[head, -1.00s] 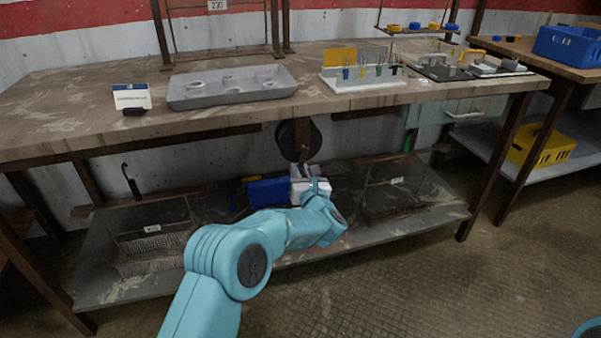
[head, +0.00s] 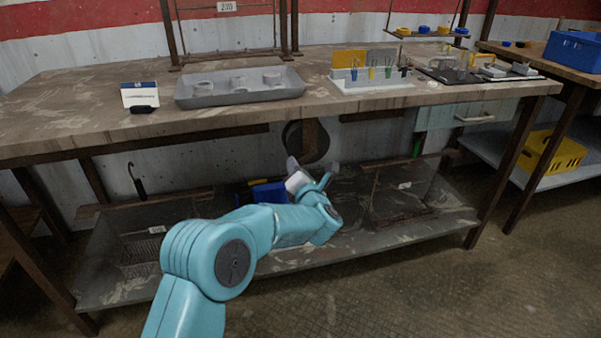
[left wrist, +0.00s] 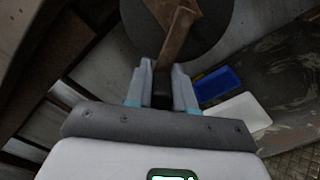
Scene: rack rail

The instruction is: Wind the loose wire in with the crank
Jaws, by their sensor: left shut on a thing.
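A dark round reel (head: 294,141) hangs under the bench top, with a brown piece in front of it. In the left wrist view the dark disc (left wrist: 222,35) fills the top, and a brown crank arm (left wrist: 174,40) runs down across it to my fingers. My left gripper (head: 306,174) is at the reel's lower side. In the left wrist view its two fingers (left wrist: 162,88) are closed around a dark grip at the crank arm's end. The fingers hide most of this grip. I cannot make out the loose wire. My right gripper is not in view.
The bench top (head: 60,105) is above my arm and carries a grey tray (head: 240,98) and a tool holder. A blue bin (head: 268,193) stands on the lower shelf (head: 440,220) behind my arm. A dark hook (head: 137,180) is at the left.

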